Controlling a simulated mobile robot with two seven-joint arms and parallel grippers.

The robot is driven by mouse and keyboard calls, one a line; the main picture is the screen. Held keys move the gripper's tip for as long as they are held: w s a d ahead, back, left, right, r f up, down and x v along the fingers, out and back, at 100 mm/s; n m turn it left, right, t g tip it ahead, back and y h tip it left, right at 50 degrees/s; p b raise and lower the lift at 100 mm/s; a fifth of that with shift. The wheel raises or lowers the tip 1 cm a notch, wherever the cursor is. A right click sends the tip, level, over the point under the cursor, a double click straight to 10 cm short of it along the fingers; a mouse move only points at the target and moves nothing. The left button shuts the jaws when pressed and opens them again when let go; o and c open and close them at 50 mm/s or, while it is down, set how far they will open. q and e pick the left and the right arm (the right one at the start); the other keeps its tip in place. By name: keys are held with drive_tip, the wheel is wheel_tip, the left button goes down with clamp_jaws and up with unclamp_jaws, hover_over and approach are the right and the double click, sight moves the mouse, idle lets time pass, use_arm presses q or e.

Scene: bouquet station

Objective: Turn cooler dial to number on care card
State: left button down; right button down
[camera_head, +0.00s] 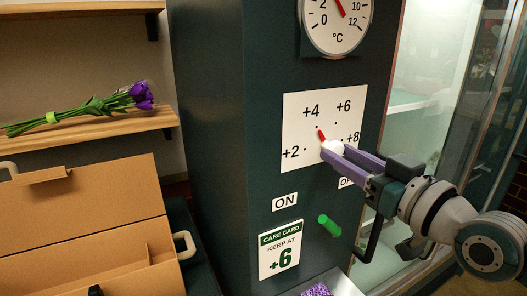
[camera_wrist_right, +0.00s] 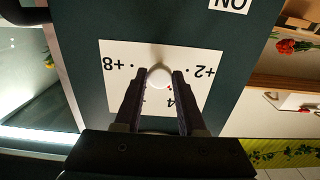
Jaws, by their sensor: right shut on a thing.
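The cooler dial's white knob (camera_head: 332,146) sits on a white plate (camera_head: 298,112) marked +2, +4, +6 and +8. Its red pointer (camera_head: 321,135) aims up and left, at the dot by +4. My right gripper (camera_head: 336,152) comes in from the right, its purple fingers shut on the knob. The right wrist view shows the knob (camera_wrist_right: 160,74) between the fingertips, with the plate (camera_wrist_right: 117,55) upside down behind it. The care card (camera_head: 279,262) below reads "KEEP AT +6". My left gripper is not in view.
A green lever (camera_head: 329,225) sticks out below the dial, by the ON label (camera_head: 285,201). The OFF label is partly hidden by my gripper. A round °C gauge (camera_head: 326,35) is above. Glass doors stand at right. A purple bouquet (camera_head: 85,110) lies on a shelf above a cardboard box (camera_head: 85,205).

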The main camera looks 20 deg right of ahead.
idle(0.3)
drive_tip(key=shift+m, duration=0.3)
drive_tip(key=m+b, duration=0.1)
drive_tip(key=m, duration=1)
idle(0.4)
drive_tip(key=c, duration=0.5)
unclamp_jaws()
